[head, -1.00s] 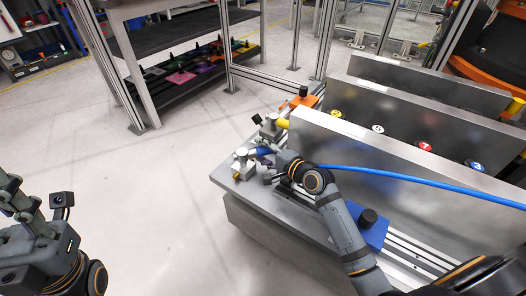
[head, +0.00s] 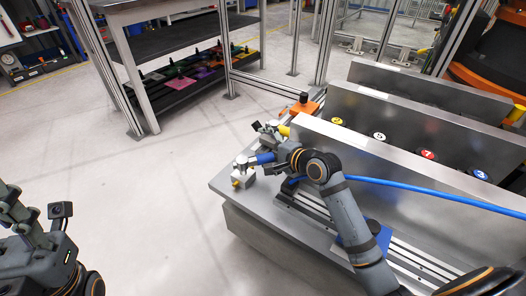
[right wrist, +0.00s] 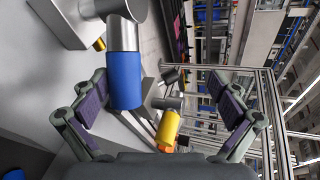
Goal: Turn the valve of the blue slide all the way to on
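The blue-sleeved valve handle (head: 265,157) joins a metal valve body (head: 242,172) at the near-left end of the metal bench. In the right wrist view the blue sleeve (right wrist: 126,80) lies between the fingers, closer to the left finger, with a visible gap to the right one. My right gripper (right wrist: 162,103) is open with its pads wide apart. In the head view my right gripper (head: 272,143) is at the handle, partly hiding it. The blue slide (head: 378,240) is mostly behind my right arm. My left gripper (head: 15,205) is at the left edge, away from the bench.
A yellow-sleeved valve (right wrist: 168,128) stands just beyond the blue one. Upright metal panels (head: 400,165) and a blue hose (head: 430,190) lie right of my gripper. The floor left of the bench is clear.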

